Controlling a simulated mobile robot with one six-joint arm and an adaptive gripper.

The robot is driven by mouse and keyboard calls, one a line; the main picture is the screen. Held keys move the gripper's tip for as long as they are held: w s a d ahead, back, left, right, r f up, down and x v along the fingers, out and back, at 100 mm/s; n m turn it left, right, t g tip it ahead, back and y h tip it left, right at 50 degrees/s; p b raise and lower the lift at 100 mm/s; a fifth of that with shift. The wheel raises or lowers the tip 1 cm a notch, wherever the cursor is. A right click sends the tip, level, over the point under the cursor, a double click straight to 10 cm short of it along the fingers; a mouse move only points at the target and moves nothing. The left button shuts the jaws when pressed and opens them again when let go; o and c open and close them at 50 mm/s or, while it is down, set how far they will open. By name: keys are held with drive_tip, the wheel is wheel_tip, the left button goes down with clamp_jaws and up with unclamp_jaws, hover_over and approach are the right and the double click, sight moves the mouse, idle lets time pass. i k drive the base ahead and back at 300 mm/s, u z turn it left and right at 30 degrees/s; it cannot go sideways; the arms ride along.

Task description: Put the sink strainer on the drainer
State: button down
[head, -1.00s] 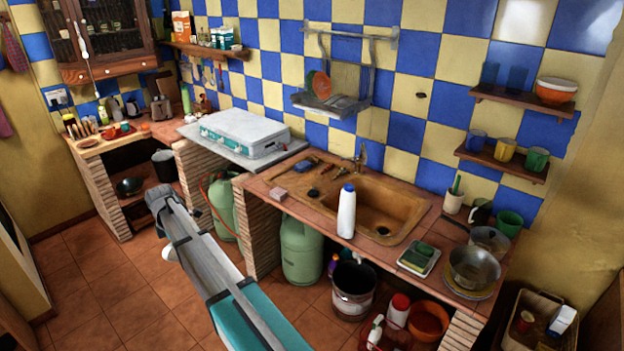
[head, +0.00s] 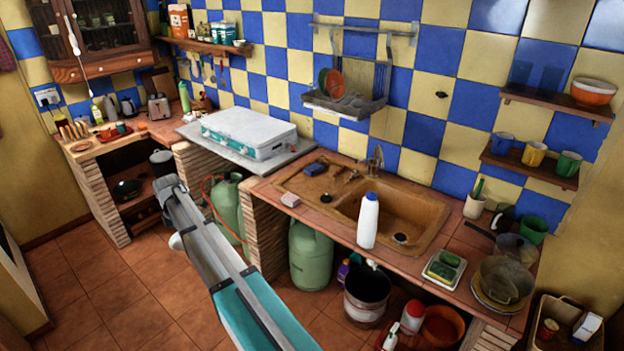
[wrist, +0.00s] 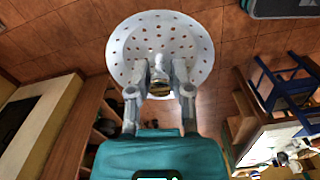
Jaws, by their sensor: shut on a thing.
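The sink strainer (wrist: 160,35) is a white round disc with many small holes, seen in the wrist view. My gripper (wrist: 158,86) is shut on its middle part, and the disc spreads out beyond the fingers. Floor tiles show behind it. In the head view my gripper (head: 168,184) is at the far end of my arm, at left centre over the floor, and the strainer cannot be made out clearly there. The drainer (head: 338,112) is a grey rack on the tiled wall above the sink, with a few plates in it. My gripper is well left of it.
A brown sink (head: 420,215) is set in the counter, with a white bottle (head: 368,221) at its front edge. A pale teal-sided case (head: 250,135) lies on the left counter. Pans (head: 505,280) stand at the right. The floor (head: 110,290) at left is open.

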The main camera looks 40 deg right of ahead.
sight(311, 190)
drive_tip(key=z, duration=0.1)
drive_tip(key=i, duration=0.65)
drive_tip(key=z, duration=0.85)
drive_tip(key=i, duration=0.85)
drive_tip(key=z, duration=0.5)
drive_tip(key=k, duration=0.9)
drive_tip(key=z, duration=0.1)
drive_tip(key=i, duration=0.5)
drive_tip(key=z, duration=0.05)
